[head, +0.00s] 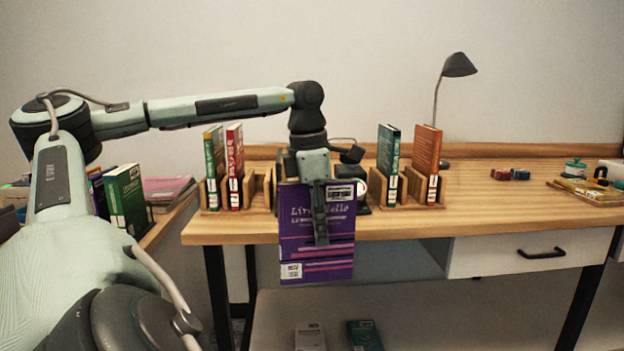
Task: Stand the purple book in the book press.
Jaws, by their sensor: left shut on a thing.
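The purple book (301,240) hangs upright in the head view, in front of the desk's front edge, its cover facing me. My left gripper (320,240) is shut on it, with a finger running down over the cover. Behind the gripper and book, a wooden holder (268,188) and a dark device (364,204) on the desk are partly hidden. I cannot tell for sure which of these is the book press. My right gripper is not in view.
On the desk (500,205), a wooden rack holds a green book (213,155) and a red book (235,155). Another holds a teal book (388,152) and an orange book (426,152). A black lamp (459,65) stands behind. Desk space right of the racks is mostly clear.

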